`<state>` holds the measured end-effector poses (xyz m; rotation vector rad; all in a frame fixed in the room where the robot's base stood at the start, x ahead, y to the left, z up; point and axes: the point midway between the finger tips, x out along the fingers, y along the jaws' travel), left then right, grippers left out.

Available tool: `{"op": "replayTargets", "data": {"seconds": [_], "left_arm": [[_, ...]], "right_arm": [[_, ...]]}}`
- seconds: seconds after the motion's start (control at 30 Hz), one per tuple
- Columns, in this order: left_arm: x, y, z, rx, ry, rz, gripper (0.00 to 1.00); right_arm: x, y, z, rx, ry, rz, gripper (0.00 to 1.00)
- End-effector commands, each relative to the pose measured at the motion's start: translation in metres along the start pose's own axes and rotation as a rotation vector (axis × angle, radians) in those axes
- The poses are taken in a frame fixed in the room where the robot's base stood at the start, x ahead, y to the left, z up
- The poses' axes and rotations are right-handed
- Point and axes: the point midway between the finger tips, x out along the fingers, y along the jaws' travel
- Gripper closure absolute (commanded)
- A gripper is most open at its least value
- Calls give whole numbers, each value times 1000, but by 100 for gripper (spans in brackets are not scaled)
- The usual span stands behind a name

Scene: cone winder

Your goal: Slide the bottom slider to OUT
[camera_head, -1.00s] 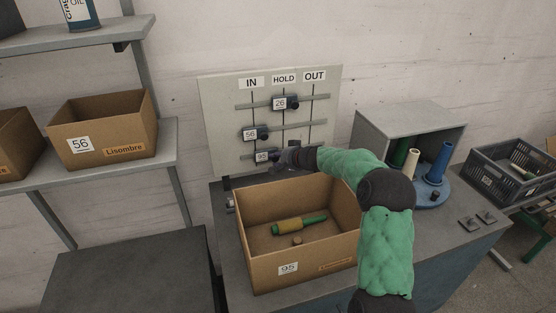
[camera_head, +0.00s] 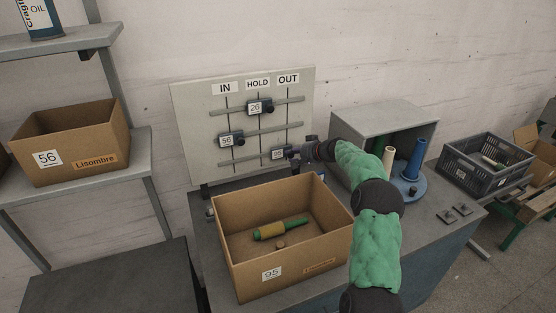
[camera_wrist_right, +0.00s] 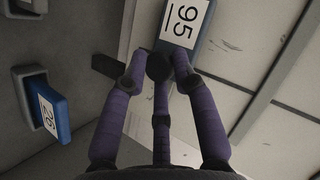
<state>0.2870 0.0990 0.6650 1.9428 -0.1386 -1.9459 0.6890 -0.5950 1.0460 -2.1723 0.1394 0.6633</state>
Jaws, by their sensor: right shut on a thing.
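The bottom slider (camera_head: 278,154), labelled 95, sits on the lowest rail of the board, about at the line under the OUT sign (camera_head: 288,78). My right gripper (camera_head: 295,153) is shut on its dark knob. In the right wrist view, the purple fingers (camera_wrist_right: 160,68) meet at the knob, against the blue block of the bottom slider (camera_wrist_right: 185,25). The knob itself is mostly hidden by the fingers. The slider 26 (camera_head: 254,107) is at HOLD on the top rail, and the slider 56 (camera_head: 226,141) is at IN on the middle rail. My left gripper is out of view.
An open cardboard box (camera_head: 235,262) labelled 95, holding a green and yellow bobbin (camera_head: 280,229), stands below the board. A grey housing (camera_head: 385,118) with cones stands right of the board, close to my right arm. A dark crate (camera_head: 486,160) is farther right.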

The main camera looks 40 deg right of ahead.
Motion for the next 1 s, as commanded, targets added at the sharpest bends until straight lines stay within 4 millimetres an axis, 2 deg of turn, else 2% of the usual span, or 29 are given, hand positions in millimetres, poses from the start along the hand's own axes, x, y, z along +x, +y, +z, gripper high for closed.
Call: {"op": "replayTargets", "data": {"seconds": [0.03,0.2,0.63,0.67,0.7,0.73,1.0], "left_arm": [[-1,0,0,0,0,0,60],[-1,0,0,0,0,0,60],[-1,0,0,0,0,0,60],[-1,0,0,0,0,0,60],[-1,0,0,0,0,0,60],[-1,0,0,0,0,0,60],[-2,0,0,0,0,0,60]], "right_arm": [[0,11,-1,4,-7,5,100],[-5,22,-11,3,-10,5,100],[-7,26,-14,4,-9,6,100],[-7,26,-14,4,-9,6,66],[-7,27,-14,4,-9,6,55],[-8,26,-15,4,-8,6,48],[-8,23,-17,1,-4,3,48]]}}
